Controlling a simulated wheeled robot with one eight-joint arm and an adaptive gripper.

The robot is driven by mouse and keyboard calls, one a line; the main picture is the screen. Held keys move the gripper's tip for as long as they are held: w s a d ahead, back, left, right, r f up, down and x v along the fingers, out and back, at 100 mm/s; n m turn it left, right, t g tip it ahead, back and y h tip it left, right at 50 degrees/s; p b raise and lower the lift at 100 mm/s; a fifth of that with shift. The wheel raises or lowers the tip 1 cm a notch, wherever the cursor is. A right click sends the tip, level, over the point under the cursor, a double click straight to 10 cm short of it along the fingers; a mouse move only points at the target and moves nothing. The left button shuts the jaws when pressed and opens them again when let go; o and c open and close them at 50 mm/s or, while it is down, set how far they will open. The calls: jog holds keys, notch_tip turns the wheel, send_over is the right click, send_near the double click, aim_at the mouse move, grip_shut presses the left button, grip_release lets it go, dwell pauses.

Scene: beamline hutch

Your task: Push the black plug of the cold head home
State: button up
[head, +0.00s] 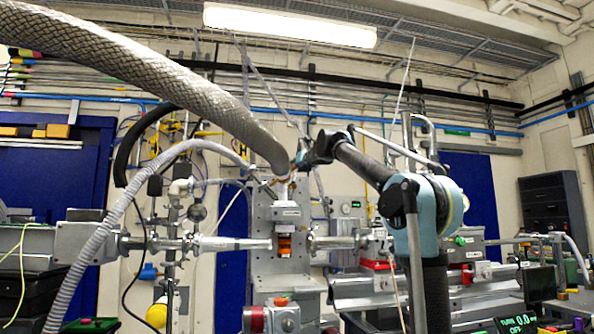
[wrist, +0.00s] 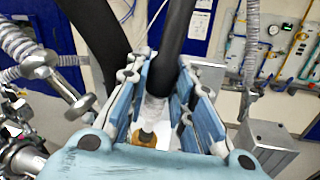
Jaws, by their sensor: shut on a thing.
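The black plug (wrist: 177,45) shows in the wrist view as a thick black cylinder running down between the fingers. My gripper (wrist: 168,84) is shut on it, with blue-grey finger links on both sides. Below the black part are a pale, clear-looking section (wrist: 156,106) and a brass-coloured piece (wrist: 148,138). In the head view my gripper (head: 303,160) is at the top of the cold head (head: 287,212), beside the lower end of a thick braided hose (head: 180,75). The plug cannot be made out there, and its seating is hidden.
A horizontal beam pipe (head: 235,243) runs left and right of the cold head. A ribbed grey hose (head: 100,235) and valve fittings (head: 180,188) crowd the left. In the wrist view a metal box (wrist: 268,145) stands right of the fingers.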

jog(key=shift+a+f, duration=0.15)
jog(key=shift+f, duration=1.1)
jog(key=o, duration=0.9)
jog(key=shift+s, duration=0.15)
jog(key=v, duration=1.1)
jog(key=shift+s+d, duration=0.25)
jog(key=shift+d, duration=0.05)
